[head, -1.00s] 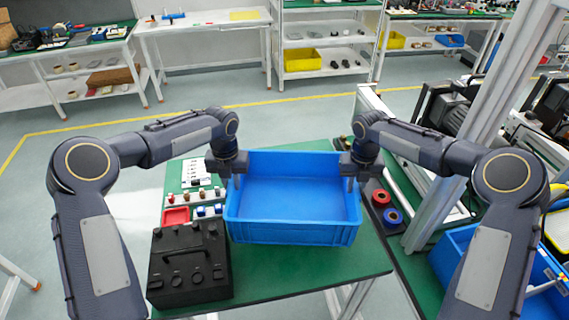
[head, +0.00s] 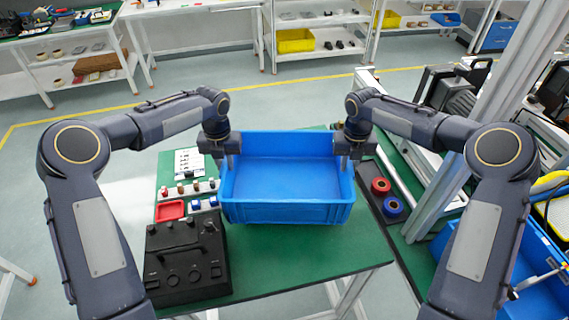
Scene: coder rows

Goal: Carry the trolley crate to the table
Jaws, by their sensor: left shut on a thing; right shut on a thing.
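The blue crate (head: 287,213) is in the middle of the head view, over the green-topped table (head: 290,255). It looks level and empty inside. My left gripper (head: 230,161) is shut on the crate's left wall, near the far corner. My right gripper (head: 344,161) is shut on its right wall, near the far corner. The fingertips are partly hidden at the walls. I cannot tell whether the crate's underside touches the tabletop.
A black case (head: 187,262), a small red tray (head: 171,210) and small parts lie left of the crate. A red spool (head: 381,186) and a blue spool (head: 393,206) are on its right. A metal post (head: 462,150) stands further right.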

